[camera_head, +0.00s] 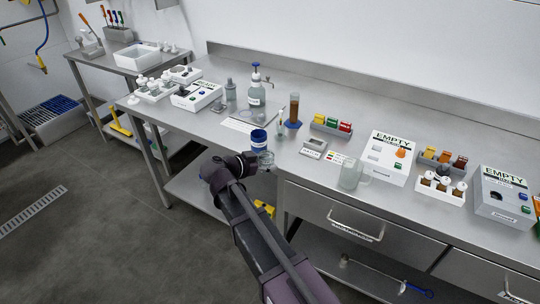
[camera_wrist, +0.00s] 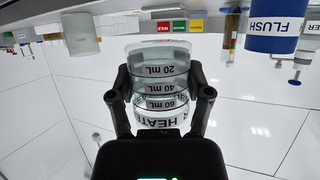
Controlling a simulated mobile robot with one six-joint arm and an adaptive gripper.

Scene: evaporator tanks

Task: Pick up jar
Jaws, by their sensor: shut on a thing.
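A clear glass jar (camera_wrist: 160,72) with black volume marks and dark lettering, partly read as "HEATER", sits between the two dark fingers of my gripper (camera_wrist: 160,95) in the wrist view. The fingers press on it from both sides. In the head view my gripper (camera_head: 257,163) is at the bench's front edge, and the jar (camera_head: 266,159) shows only as a small clear patch at its end. The jar's far side is hidden.
A blue-and-white container (camera_head: 258,138) stands just behind my gripper and reads "FLUSH" in the wrist view (camera_wrist: 273,35). A clear beaker (camera_head: 351,174) stands to the right near the front edge. A tall brown cylinder (camera_head: 293,110) and a blue-topped bottle (camera_head: 256,92) stand farther back.

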